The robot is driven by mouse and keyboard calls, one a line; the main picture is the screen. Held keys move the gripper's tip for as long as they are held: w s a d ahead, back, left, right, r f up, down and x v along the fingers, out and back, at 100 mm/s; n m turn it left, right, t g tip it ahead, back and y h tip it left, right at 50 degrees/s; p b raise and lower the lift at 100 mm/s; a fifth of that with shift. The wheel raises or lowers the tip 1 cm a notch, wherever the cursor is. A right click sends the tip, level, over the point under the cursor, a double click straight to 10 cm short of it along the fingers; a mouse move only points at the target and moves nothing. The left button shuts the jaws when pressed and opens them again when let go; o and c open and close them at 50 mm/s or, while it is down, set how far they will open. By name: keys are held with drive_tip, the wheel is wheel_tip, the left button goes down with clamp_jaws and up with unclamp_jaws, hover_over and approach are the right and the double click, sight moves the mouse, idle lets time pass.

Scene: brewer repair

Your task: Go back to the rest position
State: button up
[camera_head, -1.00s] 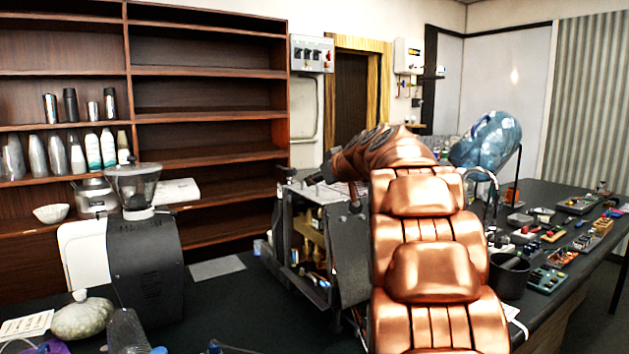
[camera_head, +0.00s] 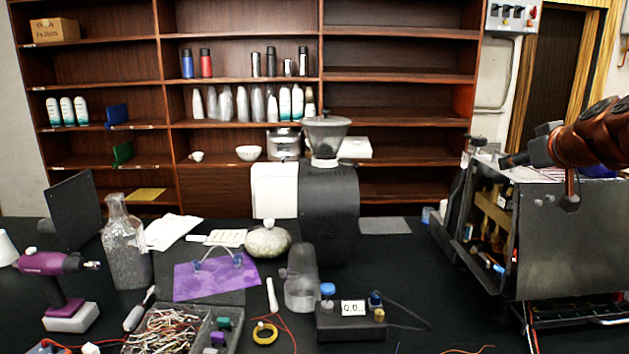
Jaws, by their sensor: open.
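My copper arm enters at the right edge in the head view. My gripper (camera_head: 537,182) is dark and open, with its fingers spread and nothing visible between them. It is above the front left part of an open grey metal machine housing (camera_head: 575,245). The housing's left side is open and shows tan and dark parts inside. I cannot tell whether the fingers touch it. Most of my arm is out of view.
A black grinder (camera_head: 330,205) stands mid-counter. In front are a purple mat (camera_head: 190,283), a glass bottle (camera_head: 125,250), a purple drill (camera_head: 55,275), a wire tray (camera_head: 170,330) and a small display box (camera_head: 350,320). Wooden shelves (camera_head: 400,75) line the back wall.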

drive_tip(key=s+a+f+g+y, duration=0.25)
drive_tip(key=s+a+f, duration=0.35)
drive_tip(key=a+f, duration=0.4)
drive_tip(key=s+a+f+g+y, duration=0.1)
drive_tip(key=s+a+f+g, duration=0.35)
drive_tip(key=a+f, duration=0.6)
drive_tip(key=s+a+f+g, duration=0.2)
drive_tip(key=s+f, duration=0.2)
drive_tip(key=s, duration=0.5)
drive_tip(key=s+a+f+g+h, duration=0.1)
drive_tip(key=s+a+f+g, duration=0.2)
drive_tip(key=s, duration=0.6)
drive_tip(key=s+a+f+g+h, duration=0.1)
drive_tip(key=s+a+f+g, duration=0.1)
drive_tip(key=s+f, duration=0.4)
drive_tip(key=s, duration=0.3)
drive_tip(key=shift+s+a+m, duration=0.2)
drive_tip(key=shift+s+m, duration=0.1)
drive_tip(key=shift+m, duration=0.1)
drive_tip(key=shift+d+h, duration=0.1)
drive_tip(key=shift+h, duration=0.15)
